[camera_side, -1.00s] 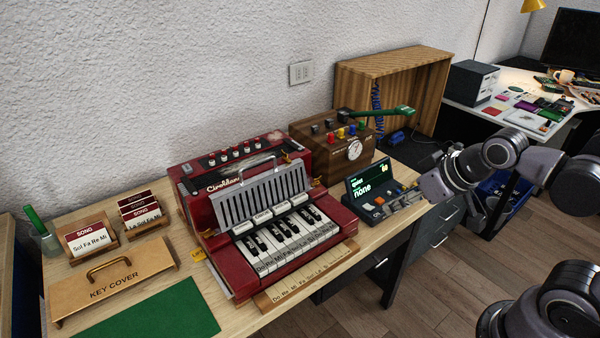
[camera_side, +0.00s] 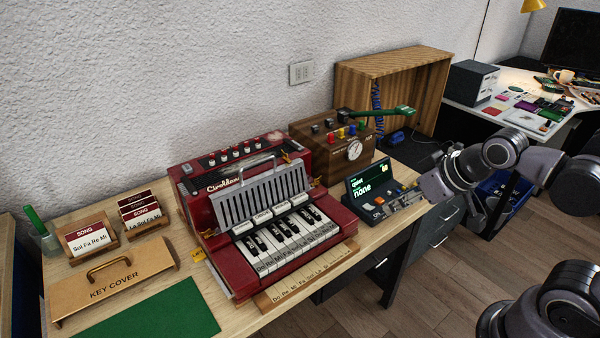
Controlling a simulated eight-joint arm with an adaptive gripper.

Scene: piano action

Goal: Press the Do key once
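The red keyboard instrument (camera_side: 232,277) stands on the wooden desk with a short row of white and black keys. The Do key (camera_side: 261,270) is the leftmost white key, with its label at its front end; it looks level with its neighbours. The end of my arm, with my gripper (camera_side: 433,166), is at the right, beyond the desk's right edge and well apart from the keys. The fingers are small and dark there, and I cannot tell whether they are open or shut. Nothing touches the Do key.
A wooden strip with note names (camera_side: 300,286) lies before the keys. A display reading "none" (camera_side: 368,186) stands right of the instrument, with a brown box with a dial (camera_side: 330,151) behind. A key cover (camera_side: 112,284) and song card holders (camera_side: 90,250) are left. Space above the keys is clear.

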